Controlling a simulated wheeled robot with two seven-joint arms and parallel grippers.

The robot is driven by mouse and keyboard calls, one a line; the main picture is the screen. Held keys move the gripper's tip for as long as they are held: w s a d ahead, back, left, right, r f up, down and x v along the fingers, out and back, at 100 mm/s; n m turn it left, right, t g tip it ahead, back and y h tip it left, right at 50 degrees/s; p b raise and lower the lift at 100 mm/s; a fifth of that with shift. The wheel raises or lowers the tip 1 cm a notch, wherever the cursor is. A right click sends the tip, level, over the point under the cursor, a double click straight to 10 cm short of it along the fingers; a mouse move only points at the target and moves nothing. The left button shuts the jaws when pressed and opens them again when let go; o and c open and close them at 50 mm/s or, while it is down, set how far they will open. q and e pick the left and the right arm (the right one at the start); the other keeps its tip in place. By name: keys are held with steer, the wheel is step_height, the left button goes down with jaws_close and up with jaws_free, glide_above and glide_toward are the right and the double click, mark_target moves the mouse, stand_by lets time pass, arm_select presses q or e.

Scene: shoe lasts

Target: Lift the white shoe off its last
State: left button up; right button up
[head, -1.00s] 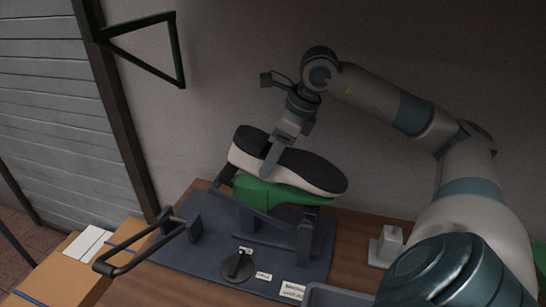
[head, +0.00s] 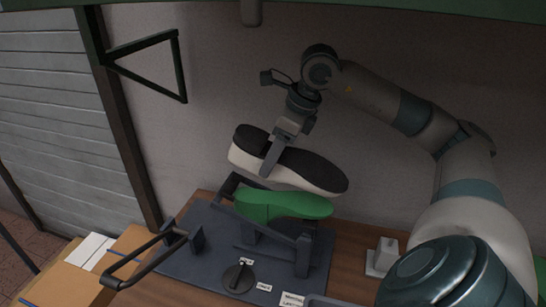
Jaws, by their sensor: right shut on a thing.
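The white shoe (head: 240,159) has a dark sole that faces up, and it hangs tilted in the air with its right end lower. My right gripper (head: 271,160) is shut on the shoe near its middle, with a finger across the near side. The green last (head: 283,206) sits below the shoe on a dark stand. A gap of wall and frame shows between the shoe and the last at the left; at the right they lie close in the picture. My left gripper is not in view.
The stand's dark base (head: 195,268) has a round knob (head: 238,278), a long handle (head: 150,256) at the left and small labels. A cardboard box (head: 75,284) is at the lower left. A pale block (head: 382,256) stands on the wooden table at the right.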

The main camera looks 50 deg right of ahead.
steer(key=shift+r+p, duration=1.7)
steer(key=shift+r, duration=0.6)
steer(key=shift+c, duration=0.6)
